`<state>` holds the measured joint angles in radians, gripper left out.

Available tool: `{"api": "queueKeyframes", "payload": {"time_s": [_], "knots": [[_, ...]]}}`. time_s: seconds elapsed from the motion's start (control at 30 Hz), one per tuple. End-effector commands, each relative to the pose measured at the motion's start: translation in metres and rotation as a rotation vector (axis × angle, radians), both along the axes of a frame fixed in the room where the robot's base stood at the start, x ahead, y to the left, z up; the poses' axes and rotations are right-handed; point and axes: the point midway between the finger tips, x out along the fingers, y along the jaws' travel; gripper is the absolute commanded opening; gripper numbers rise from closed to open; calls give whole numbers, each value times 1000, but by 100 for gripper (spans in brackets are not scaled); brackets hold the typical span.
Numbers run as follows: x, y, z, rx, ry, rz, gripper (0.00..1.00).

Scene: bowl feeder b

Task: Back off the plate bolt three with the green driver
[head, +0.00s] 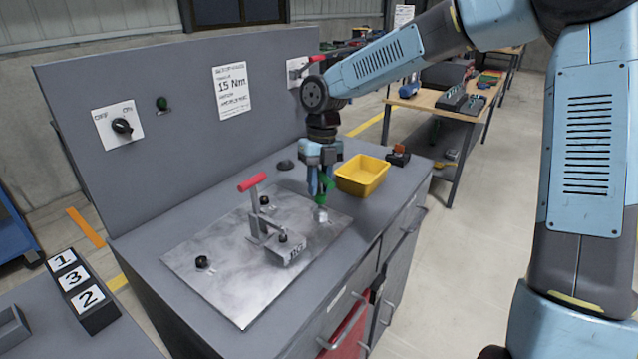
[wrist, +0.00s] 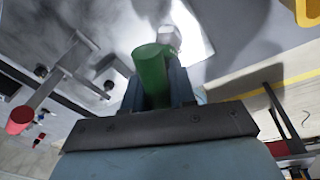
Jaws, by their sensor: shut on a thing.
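My gripper (head: 322,190) is shut on the green driver (head: 323,183), just above the right corner of the metal plate (head: 215,290). In the wrist view the green handle (wrist: 152,70) stands between the two fingers. A pale metal piece (head: 320,214) is at the driver's lower end, over the plate; I cannot tell whether it is the driver's socket or a bolt, or whether it touches the plate. Dark bolt heads show at the plate's left (head: 202,262) and back (head: 264,200). No bolt on the plate carries a readable number.
A clamp with a red handle (head: 252,182) stands mid-plate beside a small labelled block (head: 287,251). A yellow bin (head: 362,175) is right of my gripper. A back panel (head: 190,130) with a dial (head: 122,126) rises behind. Blocks marked 1, 3, 2 (head: 83,293) lie at left.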

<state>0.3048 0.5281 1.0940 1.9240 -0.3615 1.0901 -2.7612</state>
Motion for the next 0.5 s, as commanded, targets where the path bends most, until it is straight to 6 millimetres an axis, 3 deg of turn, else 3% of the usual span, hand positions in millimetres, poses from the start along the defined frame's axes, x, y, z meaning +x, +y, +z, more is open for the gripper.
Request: {"api": "queueKeyframes", "payload": {"time_s": [0.3, 0.5], "knots": [[0, 0, 0, 1, 0, 196, 0], [0, 0, 0, 0, -1, 209, 0]]}}
